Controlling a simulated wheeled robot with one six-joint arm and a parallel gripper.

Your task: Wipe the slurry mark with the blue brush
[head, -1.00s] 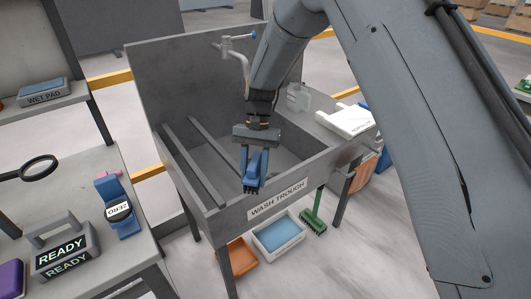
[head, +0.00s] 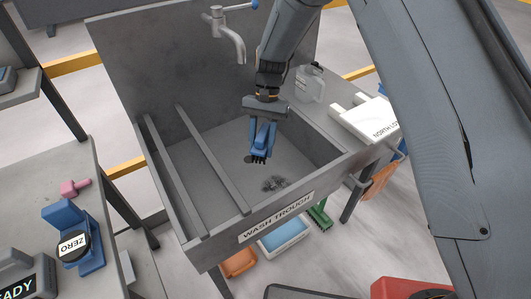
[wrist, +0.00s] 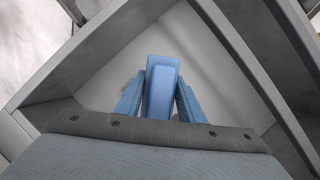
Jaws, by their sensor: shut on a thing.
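My gripper (head: 262,136) is shut on the blue brush (wrist: 161,92), with the brush's block between the two fingers in the wrist view. In the head view the brush hangs bristles down over the basin of the wash trough (head: 277,219). The slurry mark (head: 274,184) is a dark grey speckled patch on the trough floor, a little below and right of the brush in the picture. The brush looks apart from the mark; its exact height above the floor is hard to tell. The mark is not seen in the wrist view.
Two rails (head: 213,158) cross the trough's left side. A tap (head: 228,38) stands at the back. A clear jug (head: 310,84) and a white board (head: 368,121) are on the right ledge. A blue-lined tub (head: 285,236) and green brush (head: 319,214) are below the front.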

